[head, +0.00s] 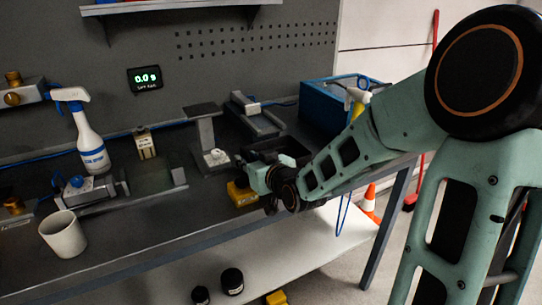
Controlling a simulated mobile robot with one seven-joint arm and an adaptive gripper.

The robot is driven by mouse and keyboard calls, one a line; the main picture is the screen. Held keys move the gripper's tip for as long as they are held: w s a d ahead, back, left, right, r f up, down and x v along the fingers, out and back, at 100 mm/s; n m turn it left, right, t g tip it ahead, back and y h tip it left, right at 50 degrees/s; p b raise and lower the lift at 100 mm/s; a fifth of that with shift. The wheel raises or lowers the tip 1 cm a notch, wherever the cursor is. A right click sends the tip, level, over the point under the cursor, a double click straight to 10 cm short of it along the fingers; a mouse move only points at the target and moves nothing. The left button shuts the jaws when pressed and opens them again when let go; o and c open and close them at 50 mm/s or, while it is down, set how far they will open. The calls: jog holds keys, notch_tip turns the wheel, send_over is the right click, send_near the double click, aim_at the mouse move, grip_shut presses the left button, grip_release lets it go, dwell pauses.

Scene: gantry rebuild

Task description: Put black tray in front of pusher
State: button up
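A black tray (270,147) sits on the dark bench right of centre, partly hidden by my arm. My gripper (254,178) is at its near side, close to the tray; I cannot tell whether they touch. The fingers are small and dark, so their opening is unclear. I cannot tell for sure which thing is the pusher: a grey slide-like device (256,115) stands behind the tray, and a low fixture with a blue knob (84,189) stands at the left.
A yellow block (242,194) sits just below my gripper. A grey stand (206,132), a blue bin (330,105), a spray bottle (90,145) and a white cup (64,236) are on the bench. Bare bench top (165,222) lies at the front middle.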

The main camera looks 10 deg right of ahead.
jog(key=shift+s, duration=0.1)
jog(key=shift+c, duration=0.6)
grip_shut()
jog(key=shift+r, duration=0.1)
